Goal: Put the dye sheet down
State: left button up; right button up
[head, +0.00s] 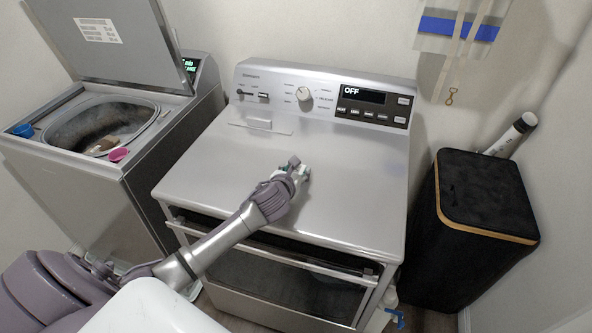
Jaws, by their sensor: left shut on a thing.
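My left gripper (299,170) is over the middle of the grey dryer's top (350,190), reaching in from the lower left. It is shut on a small whitish thing at its fingertips, taken to be the dye sheet (304,173). Most of the sheet is hidden by the fingers. I cannot tell whether it touches the dryer top or is just above it. My right gripper is not in view.
An open top-load washer (100,125) stands at the left, with a blue cap (22,130) and a pink cap (118,155) on its rim. A black hamper (485,195) stands at the right. The dryer top around the gripper is clear.

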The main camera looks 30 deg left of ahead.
pick_arm(q)
jog(key=shift+f, duration=0.15)
jog(key=o, duration=0.7)
jog(key=shift+o, duration=0.2)
